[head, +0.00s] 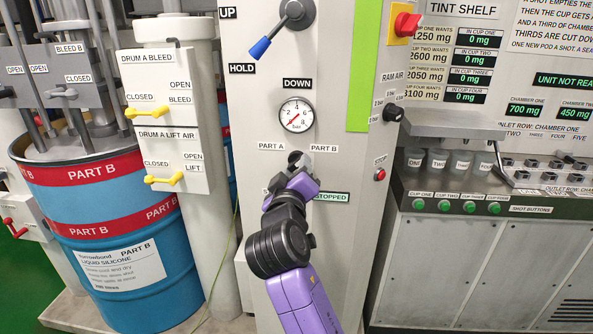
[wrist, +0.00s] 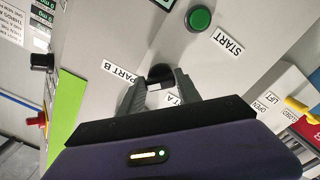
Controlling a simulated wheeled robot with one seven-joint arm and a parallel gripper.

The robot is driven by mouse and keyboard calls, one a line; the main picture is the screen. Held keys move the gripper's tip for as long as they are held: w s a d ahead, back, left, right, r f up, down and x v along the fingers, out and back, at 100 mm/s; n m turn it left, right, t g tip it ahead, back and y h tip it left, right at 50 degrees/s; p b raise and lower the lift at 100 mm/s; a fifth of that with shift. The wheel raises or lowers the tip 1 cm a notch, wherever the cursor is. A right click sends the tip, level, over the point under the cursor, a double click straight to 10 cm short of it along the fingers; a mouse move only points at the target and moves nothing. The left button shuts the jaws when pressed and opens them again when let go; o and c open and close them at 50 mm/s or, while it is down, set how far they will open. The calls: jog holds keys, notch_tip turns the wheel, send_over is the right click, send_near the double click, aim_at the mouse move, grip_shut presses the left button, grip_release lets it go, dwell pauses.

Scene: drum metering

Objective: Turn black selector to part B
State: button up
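The black selector (head: 295,157) sits on the grey panel below the pressure gauge, between the PART A label (head: 271,146) and the PART B label (head: 323,148). My gripper (head: 301,168) is right in front of it and hides part of it. In the wrist view the selector (wrist: 160,74) shows between my two spread fingers (wrist: 159,88), one on each side. I cannot tell whether they touch it. A small white mark shows on its lower edge. The PART B label (wrist: 119,72) is left of it; the PART A label (wrist: 174,99) is partly covered by a finger.
Above are the gauge (head: 296,115) and a blue-tipped lever (head: 262,46). A red STOP button (head: 380,174) and a black RAM AIR knob (head: 392,112) sit to the right. A green START button (wrist: 200,18) shows in the wrist view. The blue drum (head: 130,265) stands left.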

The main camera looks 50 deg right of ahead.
jog(key=o, duration=0.4)
jog(key=shift+o, duration=0.2)
jog(key=v, duration=0.8)
